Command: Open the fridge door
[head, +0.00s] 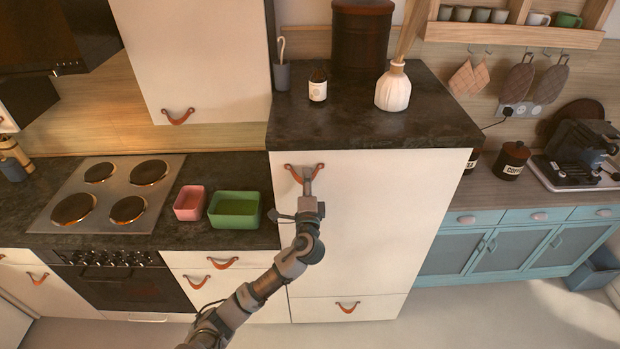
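The fridge is the tall white unit in the middle of the head view, under a dark stone top. Its white door (390,215) looks closed and flush with the unit. A brown leather pull (293,174) hangs near the door's upper left corner. My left gripper (307,182) is right at this pull, reaching up from below, and covers its middle and part of its right side. The fingertips are small and overlap the leather, so I cannot tell whether they are shut on it. My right gripper is not in view.
Left of the fridge are a hob (110,193), a pink container (190,203) and a green container (234,210) on the lower counter. A white vase (393,88), a labelled bottle (317,86) and a dark canister (361,35) stand on the fridge top. Floor (480,325) in front is clear.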

